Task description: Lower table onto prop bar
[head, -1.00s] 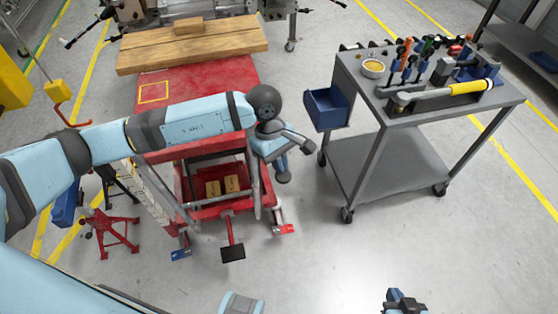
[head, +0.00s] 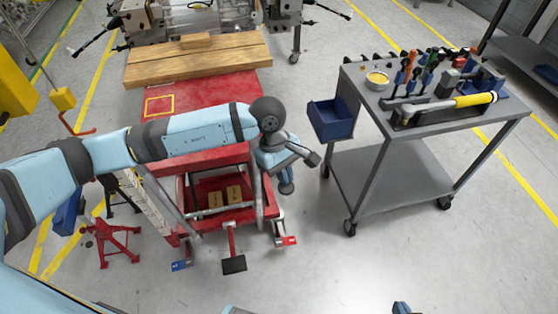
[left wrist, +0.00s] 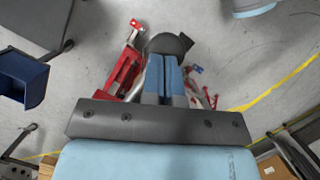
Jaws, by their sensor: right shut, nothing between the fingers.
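The red lift table (head: 200,88) stands left of centre in the head view, with its top raised above an open red base frame (head: 212,222). A grey bar (head: 222,209) lies across the base; I take it to be the prop bar. A black foot pedal (head: 233,264) sticks out in front. My left gripper (head: 287,185) points down beside the frame's right side. In the left wrist view its two blue fingers (left wrist: 163,75) lie close together. A dark rounded shape at their tips hides what is beneath; contact is unclear. Only a bit of my right gripper (head: 401,308) shows at the bottom edge.
Wooden boards (head: 200,60) lie on the table top below a metal assembly (head: 200,18). A grey tool cart (head: 395,170) with a blue bin (head: 331,118) stands right. A red jack stand (head: 112,243) is at left. Floor in front is clear.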

